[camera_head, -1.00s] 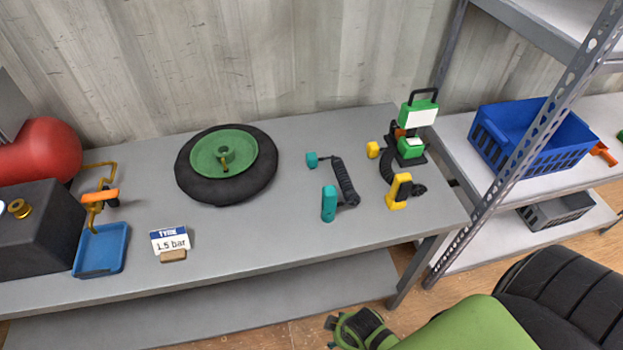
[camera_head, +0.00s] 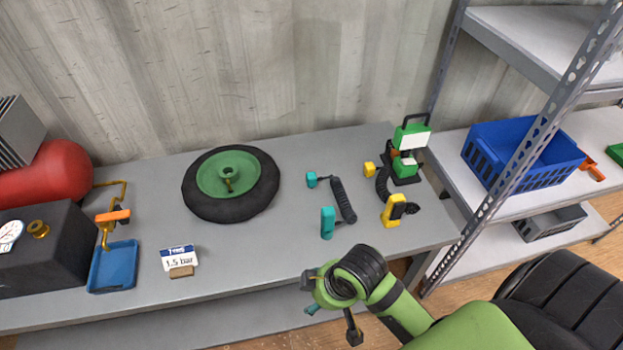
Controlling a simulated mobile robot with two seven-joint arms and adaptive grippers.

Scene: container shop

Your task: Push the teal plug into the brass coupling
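I cannot tell which teal part is the plug. A brass coupling (camera_head: 38,229) sits on the front of the black box at the far left, beside a round gauge. My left gripper is out of view.
A similar hose with yellow ends (camera_head: 395,210) lies right of the teal one, by a green device (camera_head: 408,152). A tyre (camera_head: 231,184), a blue tray (camera_head: 114,266) and a "1.5 bar" sign (camera_head: 180,260) stand between hose and box. A shelf post (camera_head: 520,155) rises at right.

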